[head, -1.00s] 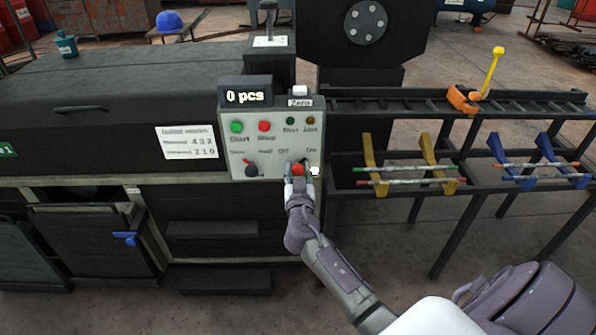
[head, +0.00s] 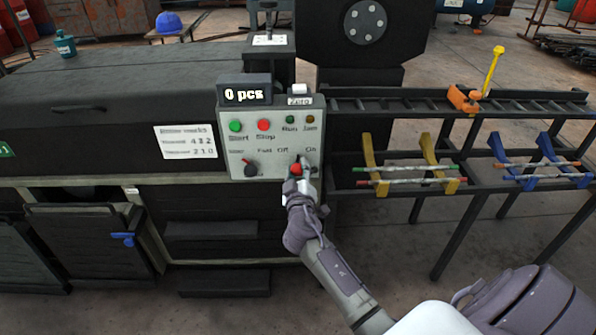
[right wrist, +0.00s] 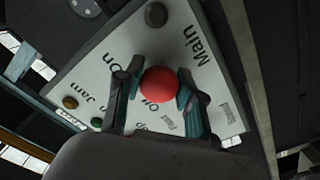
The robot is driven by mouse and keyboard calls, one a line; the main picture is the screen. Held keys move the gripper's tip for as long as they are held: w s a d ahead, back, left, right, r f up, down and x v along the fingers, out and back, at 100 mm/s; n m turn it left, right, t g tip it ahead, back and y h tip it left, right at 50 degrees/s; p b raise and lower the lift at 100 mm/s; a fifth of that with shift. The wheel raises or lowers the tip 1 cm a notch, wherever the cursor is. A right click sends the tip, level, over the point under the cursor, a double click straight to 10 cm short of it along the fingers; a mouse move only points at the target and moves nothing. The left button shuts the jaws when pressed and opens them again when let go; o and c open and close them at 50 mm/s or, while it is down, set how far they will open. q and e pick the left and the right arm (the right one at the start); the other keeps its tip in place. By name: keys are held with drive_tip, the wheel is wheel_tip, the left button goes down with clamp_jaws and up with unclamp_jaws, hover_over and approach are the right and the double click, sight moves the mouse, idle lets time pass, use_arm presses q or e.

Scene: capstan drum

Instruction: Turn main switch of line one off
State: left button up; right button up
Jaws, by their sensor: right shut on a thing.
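The red main switch knob (head: 296,169) is at the lower right of the light control panel (head: 270,152), by the "Off" and "On" labels. My right gripper (head: 299,175) is at the knob, its fingers on either side of it. In the right wrist view the round red knob (right wrist: 160,84) sits between the two fingers of my right gripper (right wrist: 157,90), which is shut on it. "On" and "Main" show on the panel there; the label by the knob is partly covered. The pointing direction of the switch is hidden. My left gripper is not in view.
The panel also has a green Start button (head: 235,126), a red Stop button (head: 264,126) and a black selector knob (head: 250,171). A display (head: 245,95) reads "0 pcs". A rack (head: 400,175) with coloured rods stands to the right.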

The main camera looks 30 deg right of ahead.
drive_tip(key=n, duration=0.3)
drive_tip(key=shift+n+p, duration=0.3)
drive_tip(key=shift+n, duration=0.1)
drive_tip(key=shift+r+n, duration=0.1)
drive_tip(key=shift+n, duration=0.3)
drive_tip(key=n, duration=0.2)
drive_tip(key=shift+n+p, duration=0.3)
drive_tip(key=shift+p, duration=0.1)
use_arm(q)
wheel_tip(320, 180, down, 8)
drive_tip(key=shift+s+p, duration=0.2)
drive_tip(key=shift+p, duration=0.25)
use_arm(e)
drive_tip(key=shift+n, duration=1.6)
drive_tip(key=o, duration=1.2)
drive_tip(key=shift+c, duration=0.2)
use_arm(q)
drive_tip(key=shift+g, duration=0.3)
use_arm(e)
drive_tip(key=v, duration=1.2)
